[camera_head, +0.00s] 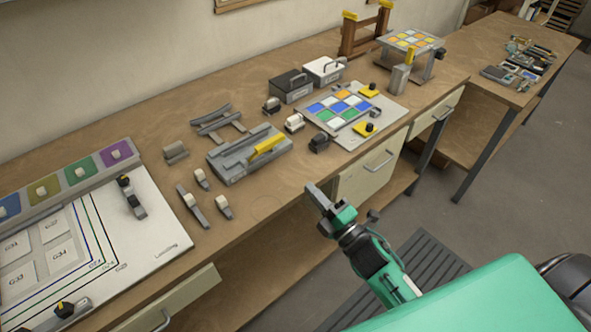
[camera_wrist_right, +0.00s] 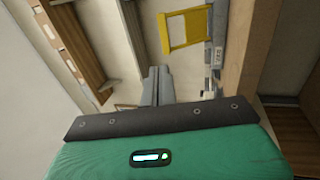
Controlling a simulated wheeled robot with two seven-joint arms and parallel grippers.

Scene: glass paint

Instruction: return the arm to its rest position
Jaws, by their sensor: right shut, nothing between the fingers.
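My right gripper (camera_head: 317,195) is in the head view, in front of the workbench's front edge, near an open-shelf gap left of the drawers. Its fingers are shut and hold nothing. My green right arm reaches up to it from the lower right. In the right wrist view the shut grey fingers (camera_wrist_right: 156,85) point away from the camera, with bench parts beyond them. My left gripper is not seen in either view.
The wooden workbench (camera_head: 262,203) carries a grey fixture with a yellow handle (camera_head: 250,150), a panel of coloured tiles (camera_head: 340,108), a black box (camera_head: 291,86) and a white box (camera_head: 323,70). A white board (camera_head: 150,225) lies at left. Floor (camera_head: 500,160) is clear at right.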

